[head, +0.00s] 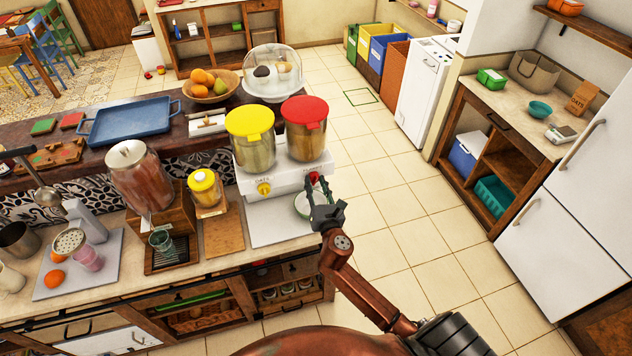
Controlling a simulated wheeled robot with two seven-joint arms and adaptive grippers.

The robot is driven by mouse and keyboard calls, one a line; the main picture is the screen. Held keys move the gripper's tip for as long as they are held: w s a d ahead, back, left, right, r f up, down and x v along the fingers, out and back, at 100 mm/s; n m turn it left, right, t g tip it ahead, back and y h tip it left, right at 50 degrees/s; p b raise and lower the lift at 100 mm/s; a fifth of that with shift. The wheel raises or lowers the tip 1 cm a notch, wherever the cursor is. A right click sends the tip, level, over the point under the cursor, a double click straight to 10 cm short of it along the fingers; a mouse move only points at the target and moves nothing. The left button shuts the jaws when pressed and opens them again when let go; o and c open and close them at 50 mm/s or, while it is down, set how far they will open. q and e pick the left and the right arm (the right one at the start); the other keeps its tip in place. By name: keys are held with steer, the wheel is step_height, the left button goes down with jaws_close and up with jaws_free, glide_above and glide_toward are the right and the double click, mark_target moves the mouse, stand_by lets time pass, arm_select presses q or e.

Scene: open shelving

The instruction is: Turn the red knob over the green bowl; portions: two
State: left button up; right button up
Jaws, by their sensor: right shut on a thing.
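The dispenser (283,181) is a white base with two clear canisters, one yellow-lidded (252,150) and one red-lidded (305,142). The red knob (314,177) is on its front below the red-lidded canister; a yellow knob (264,189) is to its left. My right gripper (317,187) is at the red knob, its fingers shut on it and hiding part of it. A small pale bowl with a greenish rim (301,205) stands just below, partly hidden by the gripper; its contents cannot be made out. My left gripper is not in view.
A yellow-lidded jar (205,187) and a large red-brown jar (142,177) stand left of the dispenser. A fruit bowl (224,97) and a glass dome (272,73) are behind. A teal bowl (540,110) sits on the right counter.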

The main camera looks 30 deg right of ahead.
steer(key=m+p, duration=0.1)
steer(key=m, duration=0.1)
steer(key=shift+m, duration=0.4)
steer(key=m+p, duration=0.1)
steer(key=m, duration=0.2)
steer(key=shift+y, duration=0.3)
steer(key=m+p, duration=0.1)
steer(key=m, duration=0.5)
steer(key=shift+d+y, duration=0.15)
steer(key=shift+y, duration=0.15)
steer(key=o, duration=1.1)
steer(key=shift+o, duration=0.2)
steer(key=shift+s, duration=0.1)
